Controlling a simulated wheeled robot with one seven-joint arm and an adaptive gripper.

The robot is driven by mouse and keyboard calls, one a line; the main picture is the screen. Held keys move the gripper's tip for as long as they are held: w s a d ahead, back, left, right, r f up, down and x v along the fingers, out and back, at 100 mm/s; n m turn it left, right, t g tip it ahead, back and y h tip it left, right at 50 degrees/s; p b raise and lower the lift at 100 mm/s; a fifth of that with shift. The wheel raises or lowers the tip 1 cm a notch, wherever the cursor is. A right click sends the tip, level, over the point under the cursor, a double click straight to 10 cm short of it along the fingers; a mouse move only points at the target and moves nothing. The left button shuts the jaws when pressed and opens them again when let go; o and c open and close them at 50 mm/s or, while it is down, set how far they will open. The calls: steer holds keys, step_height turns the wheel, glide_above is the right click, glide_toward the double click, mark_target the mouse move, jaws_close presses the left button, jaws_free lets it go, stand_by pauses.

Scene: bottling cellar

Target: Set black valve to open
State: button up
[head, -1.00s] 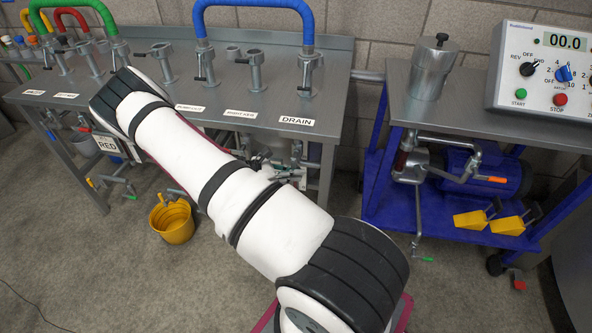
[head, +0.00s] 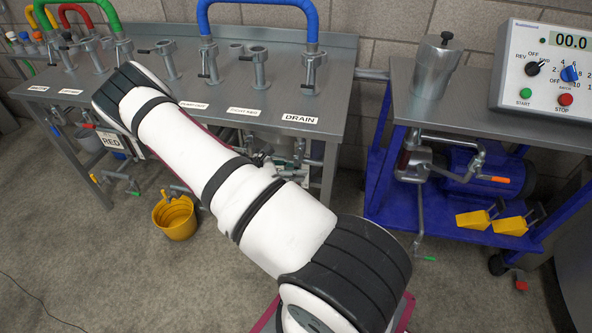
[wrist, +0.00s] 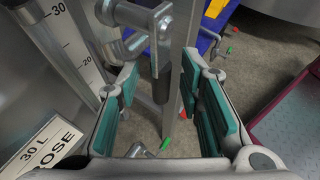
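In the wrist view, a valve with a metal body (wrist: 150,18) has a dark grey-to-black lever (wrist: 162,72) pointing down. My gripper (wrist: 160,84) is open, with teal pads on either side of the lever. The lever shows between the pads with gaps on both sides; I cannot tell how deep it sits between them. In the head view my gripper is hidden behind my arm and below the steel bench (head: 345,75). I cannot pick out the black lever there.
A tank with a scale and a "30 L ROSE" label (wrist: 40,150) stands close on the left in the wrist view. A metal leg (wrist: 182,40) is behind the lever. A yellow bucket (head: 175,217) is on the floor. A blue cart (head: 380,190) stands right.

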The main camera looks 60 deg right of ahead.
steer(key=v, duration=1.1)
steer(key=shift+w+a, duration=0.2)
steer(key=shift+r, duration=0.1)
